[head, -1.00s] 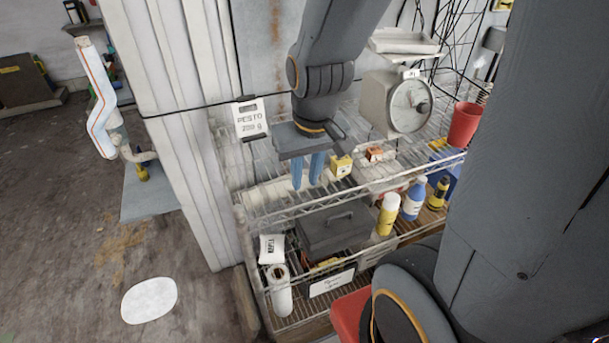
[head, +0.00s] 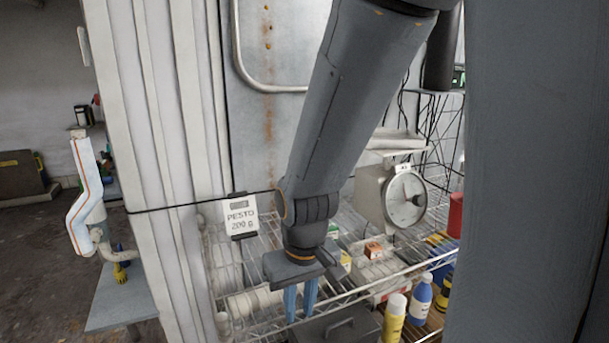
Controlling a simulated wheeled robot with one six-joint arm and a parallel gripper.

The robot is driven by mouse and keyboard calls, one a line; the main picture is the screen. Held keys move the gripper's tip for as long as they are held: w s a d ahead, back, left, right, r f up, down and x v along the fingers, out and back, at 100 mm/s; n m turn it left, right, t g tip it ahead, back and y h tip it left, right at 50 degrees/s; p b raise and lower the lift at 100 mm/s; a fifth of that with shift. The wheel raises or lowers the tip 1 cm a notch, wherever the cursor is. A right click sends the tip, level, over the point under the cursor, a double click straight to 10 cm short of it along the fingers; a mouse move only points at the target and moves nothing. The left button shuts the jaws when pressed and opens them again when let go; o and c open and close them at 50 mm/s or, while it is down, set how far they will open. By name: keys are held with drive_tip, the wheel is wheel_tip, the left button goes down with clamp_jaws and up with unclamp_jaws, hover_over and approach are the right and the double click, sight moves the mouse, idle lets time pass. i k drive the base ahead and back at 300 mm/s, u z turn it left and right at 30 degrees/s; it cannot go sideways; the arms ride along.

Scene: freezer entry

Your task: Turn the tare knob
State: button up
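The grey weighing scale (head: 372,198) stands upright on the wire shelf, right of my arm, with a flat pan (head: 396,141) on top and a round white dial on its front. A dark knob (head: 416,200) sits on the dial face. Its pointer direction is too small to tell. My gripper (head: 300,301) hangs with its blue fingers pointing down, left of and lower in the picture than the scale. The two fingers are slightly apart with nothing visible between them. The gripper is clear of the knob.
A small orange-brown box (head: 374,251) is near the scale. A yellow bottle (head: 394,318), a blue bottle (head: 420,294) and a red cup (head: 455,215) stand right. A grey toolbox (head: 340,325) is below.

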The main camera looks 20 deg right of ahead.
sight(417, 200)
drive_tip(key=k, duration=1.1)
drive_tip(key=z, duration=0.55)
drive_tip(key=i, duration=0.5)
drive_tip(key=z, duration=0.45)
